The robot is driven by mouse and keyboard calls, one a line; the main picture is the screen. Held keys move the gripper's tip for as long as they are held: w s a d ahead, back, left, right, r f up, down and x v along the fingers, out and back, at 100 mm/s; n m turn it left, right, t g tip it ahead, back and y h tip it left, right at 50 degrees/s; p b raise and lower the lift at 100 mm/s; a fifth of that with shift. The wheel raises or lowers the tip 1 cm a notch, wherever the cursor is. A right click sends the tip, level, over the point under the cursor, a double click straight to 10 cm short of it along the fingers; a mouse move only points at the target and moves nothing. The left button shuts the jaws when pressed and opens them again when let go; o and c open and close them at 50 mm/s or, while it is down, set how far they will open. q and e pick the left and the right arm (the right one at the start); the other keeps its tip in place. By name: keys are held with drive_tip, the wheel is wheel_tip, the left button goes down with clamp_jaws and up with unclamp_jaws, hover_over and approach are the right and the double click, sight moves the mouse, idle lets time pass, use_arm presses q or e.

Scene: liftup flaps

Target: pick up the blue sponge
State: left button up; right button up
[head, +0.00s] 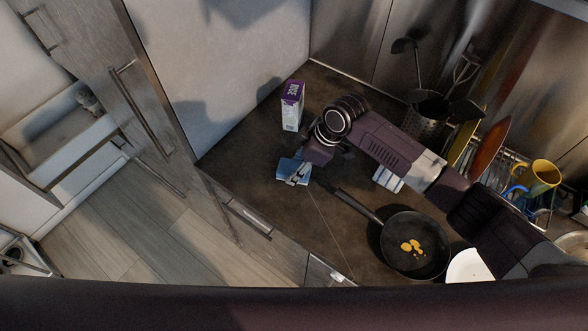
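The blue sponge (286,167) lies on the dark countertop near its front edge, left of the pan. My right arm reaches in from the right, and my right gripper (299,176) is over the sponge, hiding part of it. The fingertips are at the sponge's right side. The fingers are small and partly hidden by the wrist, so whether they are closed on the sponge cannot be told. My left gripper is not in view.
A purple-and-white carton (292,105) stands just behind the sponge. A black pan (415,245) with yellow food bits lies to the right, its handle pointing toward the gripper. A utensil holder (428,118), a yellow mug (540,176) and a white plate (468,267) are further right.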

drive_tip(key=shift+c, duration=1)
drive_tip(key=shift+r, duration=0.1)
drive_tip(key=shift+r, duration=0.3)
wheel_tip(320, 180, up, 19)
drive_tip(key=b, duration=0.4)
drive_tip(key=shift+r, duration=0.1)
